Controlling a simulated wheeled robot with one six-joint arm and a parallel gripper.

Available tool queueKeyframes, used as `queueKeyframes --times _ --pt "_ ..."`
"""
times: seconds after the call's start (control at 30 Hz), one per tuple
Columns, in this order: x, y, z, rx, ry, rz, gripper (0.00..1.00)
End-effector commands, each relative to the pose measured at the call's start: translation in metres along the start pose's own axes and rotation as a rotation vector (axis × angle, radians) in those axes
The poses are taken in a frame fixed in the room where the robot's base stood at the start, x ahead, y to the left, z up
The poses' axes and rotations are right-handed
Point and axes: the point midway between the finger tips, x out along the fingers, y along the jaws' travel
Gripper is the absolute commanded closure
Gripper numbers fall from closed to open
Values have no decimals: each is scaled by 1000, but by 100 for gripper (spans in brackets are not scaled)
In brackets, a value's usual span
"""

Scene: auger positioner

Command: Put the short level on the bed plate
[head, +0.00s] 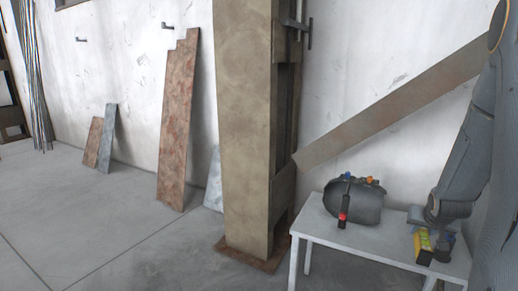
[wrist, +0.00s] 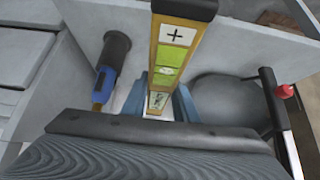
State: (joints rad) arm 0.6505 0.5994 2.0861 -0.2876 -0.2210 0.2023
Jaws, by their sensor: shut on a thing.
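The short level is yellow with green labels and a dark end. In the wrist view the level (wrist: 172,55) stands between the two blue-grey fingers of my gripper (wrist: 160,104), which is shut on it. In the head view the level (head: 423,243) shows at the right, at my gripper (head: 433,238), over the right part of a pale bench. I cannot tell whether the level touches the bench. I cannot pick out the bed plate for certain in either view.
A blue-and-black tool (wrist: 107,72) is close left of the level. A brown post (head: 245,130) stands left of the bench. Open floor (head: 110,215) lies further left.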

Motion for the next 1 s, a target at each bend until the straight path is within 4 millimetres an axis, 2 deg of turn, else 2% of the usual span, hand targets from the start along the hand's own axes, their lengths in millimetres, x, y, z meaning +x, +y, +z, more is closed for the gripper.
queueKeyframes --times 0.07,0.27,0.57,0.67,0.77,0.9,1.0 --pt "0 0 -1 0 1 0 100" --pt "-10 -31 6 -29 0 -33 100" --pt "-32 -92 24 -94 -2 -97 100" --pt "-44 -119 34 -125 -3 -126 100" --pt "-64 -155 50 -169 -5 -166 100" --pt "-102 -210 81 -248 -6 -229 100" --pt "-131 -242 104 -303 -6 -268 100"
